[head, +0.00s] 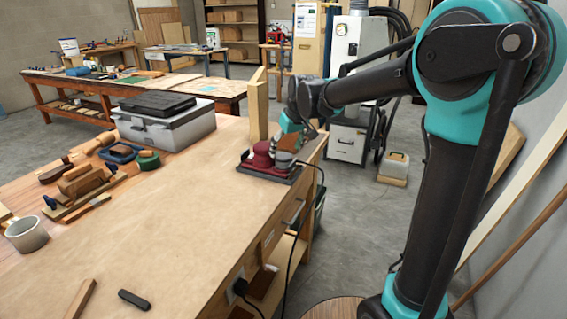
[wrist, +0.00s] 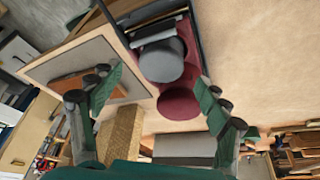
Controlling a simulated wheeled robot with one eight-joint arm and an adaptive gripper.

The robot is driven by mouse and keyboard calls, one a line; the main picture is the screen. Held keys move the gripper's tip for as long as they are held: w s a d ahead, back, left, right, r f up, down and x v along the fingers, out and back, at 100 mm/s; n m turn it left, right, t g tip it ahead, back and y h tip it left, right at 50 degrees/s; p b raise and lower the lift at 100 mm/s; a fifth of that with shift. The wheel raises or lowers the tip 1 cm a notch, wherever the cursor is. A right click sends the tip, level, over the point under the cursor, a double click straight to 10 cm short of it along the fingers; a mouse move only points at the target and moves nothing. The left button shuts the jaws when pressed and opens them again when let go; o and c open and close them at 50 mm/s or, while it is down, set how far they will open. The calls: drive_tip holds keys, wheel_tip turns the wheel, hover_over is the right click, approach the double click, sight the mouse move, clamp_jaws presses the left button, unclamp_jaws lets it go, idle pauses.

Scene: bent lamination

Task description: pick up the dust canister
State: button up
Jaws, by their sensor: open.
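The dust canister appears to be the grey cylinder (head: 283,160) on the red sander (head: 262,157), which sits on the workbench near its right edge. In the wrist view the grey canister (wrist: 162,60) shows beside the sander's round red knob (wrist: 180,101). My gripper (wrist: 158,78) is open, with one green finger on either side of the canister and knob in that view. In the head view my gripper (head: 291,138) is at the sander, close above the canister. I cannot tell whether a finger touches it. The gripper partly hides the sander's far side in the head view.
A wooden block (head: 258,105) stands upright just behind the sander. A grey toolbox (head: 164,124) is farther left. A black cord (head: 317,185) runs from the sander over the bench's edge. Planes and a metal cup (head: 27,236) lie left; the bench middle (head: 190,215) is clear.

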sight(283, 156)
drive_tip(key=x, duration=0.4)
drive_tip(key=shift+f, duration=0.2)
drive_tip(key=c, duration=1.1)
drive_tip(key=shift+o, duration=0.2)
drive_tip(key=shift+r, duration=0.1)
wheel_tip(283, 156, up, 19)
drive_tip(key=shift+a+f, duration=0.2)
drive_tip(key=shift+f, duration=9.15)
